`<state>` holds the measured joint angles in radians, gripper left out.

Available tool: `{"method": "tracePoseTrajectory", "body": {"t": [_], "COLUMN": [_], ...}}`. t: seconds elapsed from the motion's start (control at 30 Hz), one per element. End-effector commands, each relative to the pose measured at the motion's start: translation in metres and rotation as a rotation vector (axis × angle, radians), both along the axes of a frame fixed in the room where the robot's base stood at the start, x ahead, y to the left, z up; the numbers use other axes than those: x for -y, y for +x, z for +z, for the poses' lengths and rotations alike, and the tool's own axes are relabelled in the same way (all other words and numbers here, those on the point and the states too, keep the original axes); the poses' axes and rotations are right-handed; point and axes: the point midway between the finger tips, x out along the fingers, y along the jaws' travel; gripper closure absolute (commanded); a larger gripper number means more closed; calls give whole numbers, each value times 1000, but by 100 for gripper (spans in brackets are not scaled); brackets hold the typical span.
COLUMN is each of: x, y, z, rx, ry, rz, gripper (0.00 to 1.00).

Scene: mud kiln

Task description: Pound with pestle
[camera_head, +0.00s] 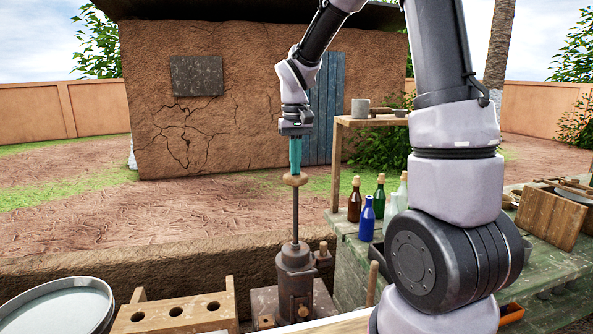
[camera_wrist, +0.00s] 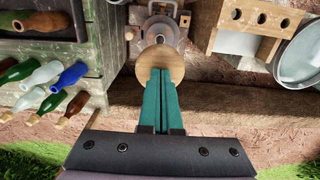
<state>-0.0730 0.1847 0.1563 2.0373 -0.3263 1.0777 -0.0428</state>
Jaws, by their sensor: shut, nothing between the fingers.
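The pestle is a thin upright metal rod (camera_head: 295,214) with a round wooden knob (camera_head: 295,180) on top. Its lower end goes into a dark metal mortar (camera_head: 295,280), which hides the tip. My gripper (camera_head: 295,172) points straight down, directly above the knob, with its teal fingers together and empty. In the wrist view the fingertips (camera_wrist: 161,72) overlap the wooden knob (camera_wrist: 160,58); I cannot tell whether they touch it. The mortar (camera_wrist: 158,30) shows behind the knob there.
A green bench (camera_head: 350,262) with several glass bottles (camera_head: 367,218) stands right of the mortar, below a wooden shelf (camera_head: 370,121). A wooden rack with holes (camera_head: 176,318) and a metal basin (camera_head: 58,308) are at the left. The space around the rod is clear.

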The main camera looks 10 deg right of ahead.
Motion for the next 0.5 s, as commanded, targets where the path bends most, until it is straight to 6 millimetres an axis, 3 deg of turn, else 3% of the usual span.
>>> {"method": "tracePoseTrajectory", "body": {"t": [0.5], "x": [0], "y": [-1], "z": [-64], "rx": [-5], "ry": [-1], "rz": [-1], "gripper": [100]}}
